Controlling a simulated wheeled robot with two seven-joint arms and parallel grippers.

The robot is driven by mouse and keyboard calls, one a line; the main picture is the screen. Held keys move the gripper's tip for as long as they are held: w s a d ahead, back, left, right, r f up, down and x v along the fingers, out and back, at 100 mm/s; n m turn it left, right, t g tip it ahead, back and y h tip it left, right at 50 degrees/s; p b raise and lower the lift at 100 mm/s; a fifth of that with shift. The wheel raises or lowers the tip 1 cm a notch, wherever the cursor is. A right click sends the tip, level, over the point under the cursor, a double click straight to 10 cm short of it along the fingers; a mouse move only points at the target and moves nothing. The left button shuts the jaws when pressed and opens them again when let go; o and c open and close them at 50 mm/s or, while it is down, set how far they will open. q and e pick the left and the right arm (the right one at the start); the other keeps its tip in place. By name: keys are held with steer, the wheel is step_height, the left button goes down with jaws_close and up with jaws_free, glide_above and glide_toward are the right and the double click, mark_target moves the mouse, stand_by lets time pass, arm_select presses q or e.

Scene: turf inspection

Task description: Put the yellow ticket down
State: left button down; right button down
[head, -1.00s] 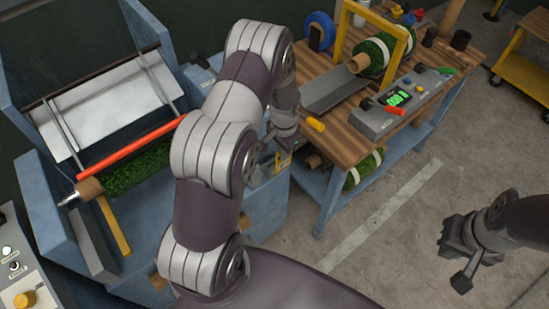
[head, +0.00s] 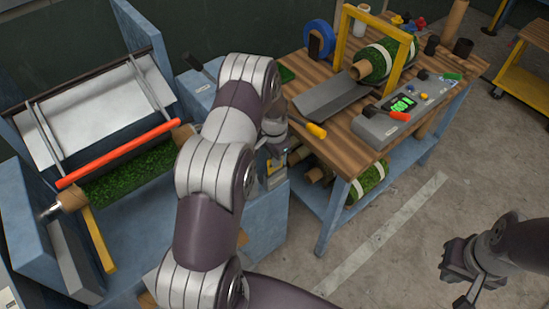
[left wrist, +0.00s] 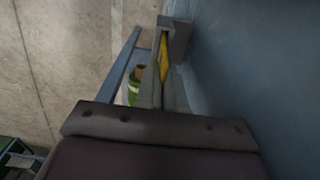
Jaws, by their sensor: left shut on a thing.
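The yellow ticket (left wrist: 164,56) is between the fingers of my left gripper (left wrist: 166,64) in the left wrist view, seen nearly edge-on. In the head view a small yellow piece of the ticket (head: 270,167) shows at my left gripper (head: 275,158), beside the blue cabinet and left of the workbench. My left forearm hides much of this spot. My right gripper (head: 461,280) is empty at the lower right, over the floor, with its fingers apart.
A blue machine with a red bar (head: 120,152) stands at the left.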

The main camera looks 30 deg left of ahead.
arm_select(q)
steer(key=shift+w+f, duration=0.1)
steer(key=shift+f, duration=0.35)
steer(key=c, duration=1.3)
jaws_free()
steer(key=shift+o, duration=0.2)
steer(key=shift+r, duration=0.1)
